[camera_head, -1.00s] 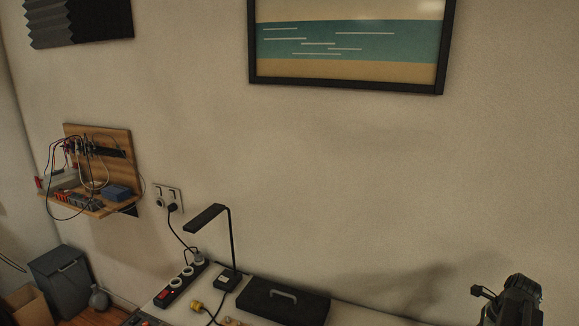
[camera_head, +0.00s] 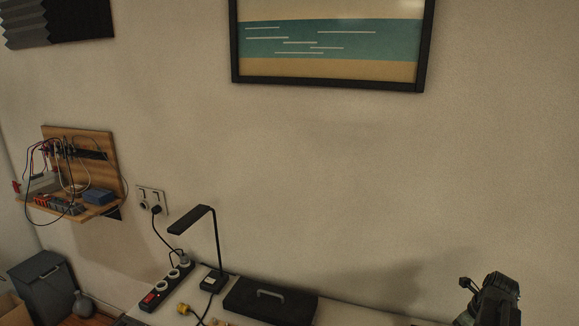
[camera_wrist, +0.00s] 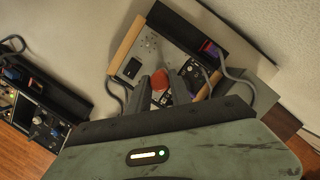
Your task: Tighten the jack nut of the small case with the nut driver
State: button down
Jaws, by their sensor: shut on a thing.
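In the wrist view my gripper (camera_wrist: 162,87) has its two grey fingers close around a red-orange piece (camera_wrist: 159,79), which looks like the handle of the nut driver. The rest of the tool is hidden by the fingers. Beyond them lies a synth case with wooden side cheeks (camera_wrist: 125,52) and a pale metal panel with small holes and a dark square. I cannot tell whether the tool touches it. The jack nut is too small to make out. In the head view only part of my dark arm shows at the lower right; the small case is not in view there.
A second dark synth case (camera_wrist: 36,113) lies at the left in the wrist view. Grey cables loop beside the panel. In the head view a black lamp (camera_head: 215,240), power strip (camera_head: 166,285) and dark box with handle (camera_head: 270,302) stand along the wall.

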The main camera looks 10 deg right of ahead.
jog(key=c, duration=1.1)
grip_release()
